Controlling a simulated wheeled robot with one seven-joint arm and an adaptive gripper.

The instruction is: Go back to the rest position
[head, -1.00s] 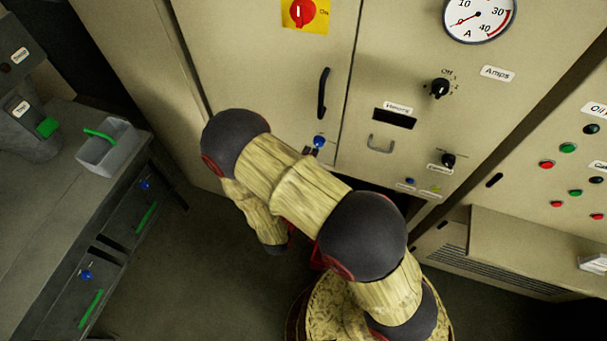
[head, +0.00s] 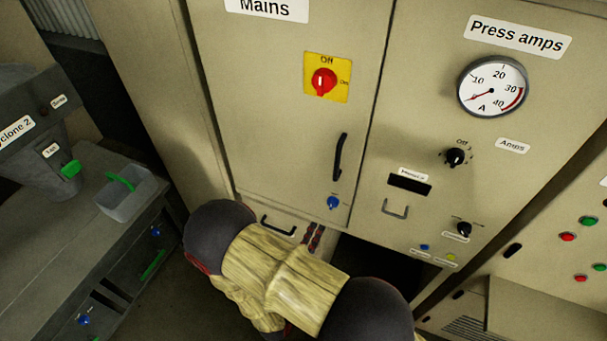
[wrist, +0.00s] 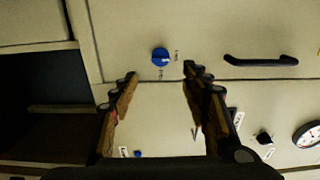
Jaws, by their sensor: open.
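My gripper (wrist: 158,85) shows in the wrist view with its two fingers spread apart and nothing between them. Beyond the fingertips is the cabinet front with a blue knob (wrist: 161,57). A black door handle (wrist: 260,60) lies to the right of it in that view. The blue knob also shows in the head view (head: 333,202), below the black handle (head: 340,157).
The Mains cabinet door has a red switch (head: 324,82) on a yellow plate. The Press amps gauge (head: 493,87) is at the right. A dark opening (head: 385,268) is under the panel. A grey bench (head: 60,235) with a grey bin (head: 126,192) stands at the left.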

